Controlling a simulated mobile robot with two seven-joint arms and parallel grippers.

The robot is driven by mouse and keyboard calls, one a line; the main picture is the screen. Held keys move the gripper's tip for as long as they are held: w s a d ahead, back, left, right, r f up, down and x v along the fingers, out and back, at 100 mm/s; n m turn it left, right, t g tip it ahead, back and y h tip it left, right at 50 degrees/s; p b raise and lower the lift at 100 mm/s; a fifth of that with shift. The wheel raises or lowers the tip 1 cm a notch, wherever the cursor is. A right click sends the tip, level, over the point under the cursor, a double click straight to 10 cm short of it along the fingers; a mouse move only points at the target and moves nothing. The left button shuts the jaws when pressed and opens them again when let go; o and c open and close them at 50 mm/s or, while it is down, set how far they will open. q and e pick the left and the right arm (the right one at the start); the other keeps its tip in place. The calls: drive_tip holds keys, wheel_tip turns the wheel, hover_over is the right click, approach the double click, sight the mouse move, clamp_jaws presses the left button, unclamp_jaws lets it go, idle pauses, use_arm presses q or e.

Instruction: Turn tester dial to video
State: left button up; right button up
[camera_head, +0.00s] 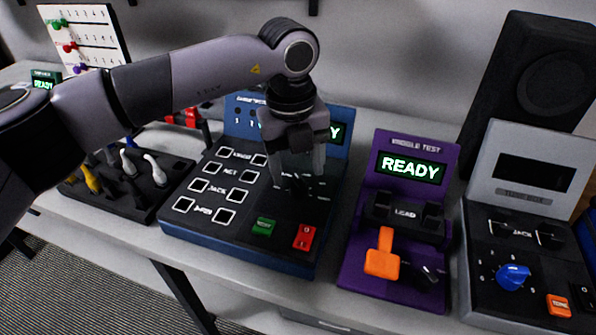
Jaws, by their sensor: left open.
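The tester is a blue box (255,257) with a dark top face, standing on the grey table. Rows of square sockets with labels are on its left half, and the top row label seems to read VIDEO. My left gripper (296,178) points down over its right half, jaws open, over the dark dial area. The gripper mostly hides the dial, so its pointer setting cannot be read. Whether the fingers touch the dial cannot be told. The tester's upright screen is partly hidden behind my gripper. My right gripper is out of view.
A green button (263,227) and red switch (304,237) sit at the tester's front. Right of it stand a purple wiggle tester (352,278) with an orange lever (383,256), a grey tone unit (488,296) with a blue knob (513,277), and a black speaker (530,75). A cable rack (125,205) is left.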

sight(298, 179)
use_arm(q)
wheel_tip(298, 179, down, 3)
drive_tip(key=shift+d+f, duration=0.1)
drive_tip(key=shift+f, duration=0.05)
drive_tip(key=c, duration=1)
drive_tip(key=shift+c, duration=0.2)
